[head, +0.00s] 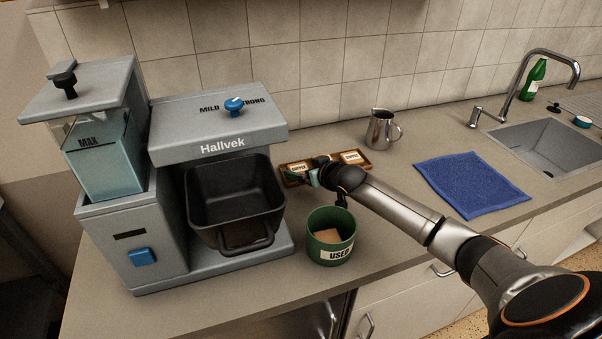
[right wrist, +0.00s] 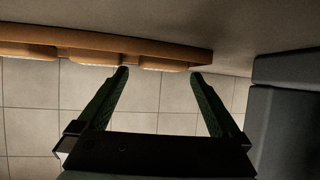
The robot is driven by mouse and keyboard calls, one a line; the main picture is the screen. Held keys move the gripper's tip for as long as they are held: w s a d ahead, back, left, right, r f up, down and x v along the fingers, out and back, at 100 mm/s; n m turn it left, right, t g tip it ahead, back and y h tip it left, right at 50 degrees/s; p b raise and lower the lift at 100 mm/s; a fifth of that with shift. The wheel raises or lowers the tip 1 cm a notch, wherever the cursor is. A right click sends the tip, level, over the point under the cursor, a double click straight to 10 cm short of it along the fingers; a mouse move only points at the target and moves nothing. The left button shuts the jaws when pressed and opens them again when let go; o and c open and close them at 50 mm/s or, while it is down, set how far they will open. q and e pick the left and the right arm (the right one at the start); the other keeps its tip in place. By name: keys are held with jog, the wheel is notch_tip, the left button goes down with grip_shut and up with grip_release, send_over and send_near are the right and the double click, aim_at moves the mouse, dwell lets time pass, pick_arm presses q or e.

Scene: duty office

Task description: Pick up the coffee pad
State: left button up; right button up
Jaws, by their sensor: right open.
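A wooden tray (head: 294,183) lies on the counter right of the coffee machine, with two white labels on it; the left label (head: 298,168) seems to read "COFFEE". In the right wrist view the tray (right wrist: 100,42) runs along the top, the picture being upside down. Several pale rounded pads sit along it, and one pad (right wrist: 163,67) shows between my fingertips. I cannot tell which kind it is. My right gripper (head: 316,175) is at the tray, open and empty; its fingers (right wrist: 159,74) do not visibly touch the pad. My left gripper is out of view.
The grey coffee machine (head: 217,128) with a black basket (head: 236,190) stands close left. A green "USED" tin (head: 330,252) with something tan inside stands in front of the tray. A metal jug (head: 382,130), a blue cloth (head: 472,184) and a sink (head: 545,145) are to the right.

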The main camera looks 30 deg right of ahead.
jog(key=shift+a+f, duration=0.1)
jog(key=shift+f, duration=0.95)
jog(key=shift+c, duration=1.4)
jog(key=shift+w+r, duration=0.2)
jog(key=shift+r, duration=0.15)
jog(key=c, duration=0.9)
jog(key=shift+r, duration=0.1)
jog(key=shift+c, duration=0.3)
jog(key=shift+r, duration=0.1)
